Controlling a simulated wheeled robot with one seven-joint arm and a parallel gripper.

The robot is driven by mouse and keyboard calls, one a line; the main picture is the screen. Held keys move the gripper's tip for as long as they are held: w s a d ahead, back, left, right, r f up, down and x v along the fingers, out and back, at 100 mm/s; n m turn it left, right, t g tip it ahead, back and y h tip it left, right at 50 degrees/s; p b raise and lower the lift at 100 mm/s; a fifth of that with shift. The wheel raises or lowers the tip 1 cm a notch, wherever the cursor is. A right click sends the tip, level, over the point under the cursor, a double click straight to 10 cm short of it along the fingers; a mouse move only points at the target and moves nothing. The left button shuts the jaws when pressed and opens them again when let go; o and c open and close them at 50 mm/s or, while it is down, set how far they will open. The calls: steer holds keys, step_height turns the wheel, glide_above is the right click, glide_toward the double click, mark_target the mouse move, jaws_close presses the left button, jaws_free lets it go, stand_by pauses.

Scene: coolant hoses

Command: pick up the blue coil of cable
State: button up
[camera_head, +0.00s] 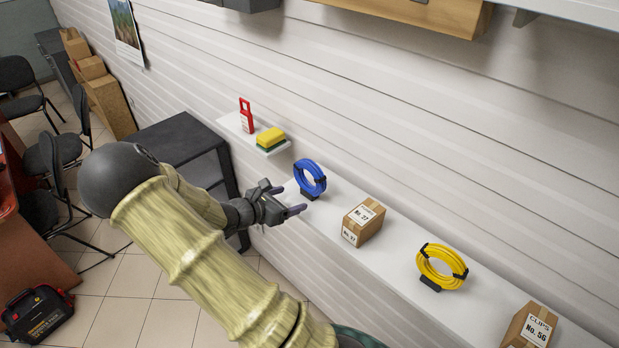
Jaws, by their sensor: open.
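The blue coil of cable (311,178) stands upright on the white shelf (395,249), held in a small black stand at its foot. Its ring shape faces partly toward the camera. My gripper (291,198) is just left of the coil and a little nearer the camera, at about the height of its lower half. Its jaws are open and nothing shows between them. I cannot tell whether a fingertip touches the coil; a small gap seems to remain.
A cardboard box (362,223), a yellow coil (441,267) and another box (530,325) stand to the right. A smaller shelf on the left holds a yellow-green sponge (270,139) and a red tag-like item (246,115). A dark cabinet (185,145) stands behind my arm.

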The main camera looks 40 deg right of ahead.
mark_target(305, 194)
stand_by(0.3)
steer(key=p+x, duration=0.2)
steer(key=x, duration=0.2)
steer(key=shift+d+f+p, duration=0.15)
steer(key=shift+d+p, duration=0.15)
steer(key=shift+p, duration=0.05)
steer(key=shift+d+f, duration=0.2)
steer(key=shift+d, duration=0.05)
steer(key=c, duration=1.4)
steer(key=shift+r, duration=0.1)
steer(key=shift+r, duration=0.1)
